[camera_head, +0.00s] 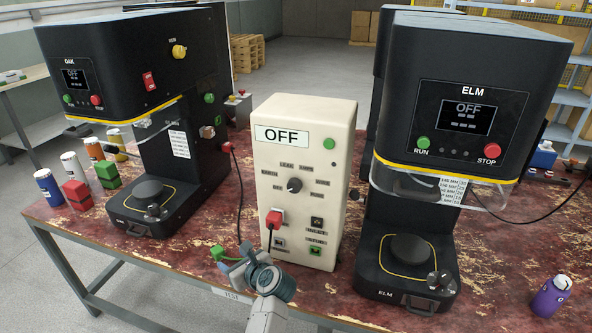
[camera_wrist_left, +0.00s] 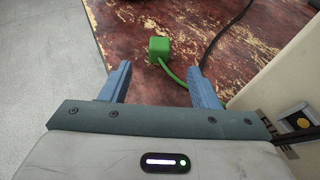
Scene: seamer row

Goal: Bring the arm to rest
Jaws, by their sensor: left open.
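My left gripper (camera_head: 234,262) is low over the front edge of the table, just in front of the cream tester box (camera_head: 301,180). In the left wrist view its two blue-grey fingers (camera_wrist_left: 160,70) stand apart with nothing held between them. A green plug (camera_wrist_left: 159,49) on a green cord lies on the table beyond the fingertips. The same plug shows in the head view (camera_head: 217,251), just left of the gripper. My right gripper is in neither view.
The OAK machine (camera_head: 125,60) stands left and the ELM machine (camera_head: 470,90) right; both displays and the box read OFF. A black cord (camera_head: 238,190) runs near the gripper.

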